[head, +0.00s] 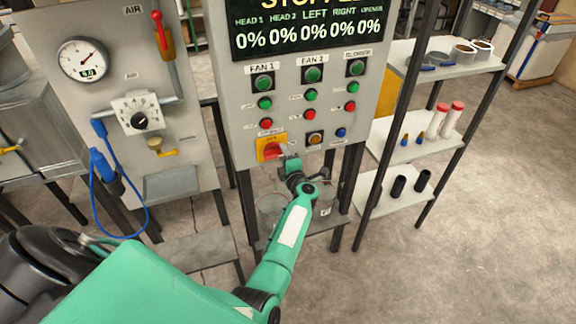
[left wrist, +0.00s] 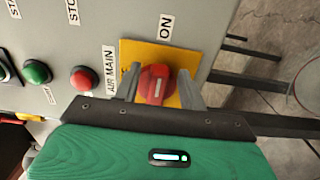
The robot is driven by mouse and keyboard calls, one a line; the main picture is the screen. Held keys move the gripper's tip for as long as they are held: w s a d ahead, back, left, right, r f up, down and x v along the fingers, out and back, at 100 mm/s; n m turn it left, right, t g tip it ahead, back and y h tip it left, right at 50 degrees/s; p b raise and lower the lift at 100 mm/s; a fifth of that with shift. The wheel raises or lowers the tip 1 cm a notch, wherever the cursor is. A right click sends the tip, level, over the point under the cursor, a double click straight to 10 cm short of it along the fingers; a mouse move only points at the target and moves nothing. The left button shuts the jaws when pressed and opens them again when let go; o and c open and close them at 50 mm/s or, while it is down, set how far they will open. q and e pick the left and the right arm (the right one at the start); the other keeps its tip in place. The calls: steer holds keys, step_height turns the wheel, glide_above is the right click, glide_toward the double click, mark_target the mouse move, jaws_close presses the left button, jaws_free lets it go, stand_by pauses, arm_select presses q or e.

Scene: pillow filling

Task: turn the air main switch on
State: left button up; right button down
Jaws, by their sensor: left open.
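The air main switch is a red rotary knob (left wrist: 155,84) on a yellow plate (left wrist: 182,58), with an "ON" label beside the plate and an "AIR MAIN" label along its other side. My left gripper (left wrist: 158,88) is open, with one finger on each side of the knob. I cannot tell whether the fingers touch it. My right gripper is not in view.
Several green, red and blue buttons (head: 311,95) sit above and beside the switch. The display (head: 306,27) reads 0% throughout. A panel with a gauge (head: 83,59) and a red lever (head: 163,34) stands left. A shelf (head: 398,205) stands right; the floor at right is clear.

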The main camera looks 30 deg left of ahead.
mark_target(272, 143)
arm_select(q)
steer(key=r+n+b, duration=0.1)
steer(key=n+b, duration=0.1)
steer(key=n, duration=0.2)
steer(key=s+a+n+b, duration=0.1)
steer(key=n+b, duration=0.1)
steer(key=n, duration=0.3)
steer(key=r+n+b, duration=0.1)
steer(key=n+b, duration=0.1)
steer(key=n, duration=0.3)
steer(key=shift+s+a+r, duration=0.15)
steer(key=shift+s+r, duration=0.05)
steer(key=shift+r, duration=0.1)
steer(key=n, duration=0.3)
steer(key=shift+s+a+r+n+b, duration=0.2)
steer(key=shift+s+a+n+b, duration=0.1)
steer(key=shift+s+n, duration=0.1)
steer(key=b+v, duration=0.5)
steer(key=v, duration=0.9)
steer(key=s+d+f+m+t+h+p, duration=0.1)
steer(key=d+f+m+h, duration=0.3)
steer(key=f+m, duration=0.8)
steer(key=s+d+f+m+t+h+p, duration=0.1)
steer(key=d+f+m+t+h, duration=0.3)
steer(key=f+m, duration=0.9)
steer(key=shift+d+f+h+p, duration=0.25)
steer(key=shift+d+h+p, duration=0.25)
steer(key=shift+h, duration=0.4)
steer(key=shift+s, duration=0.1)
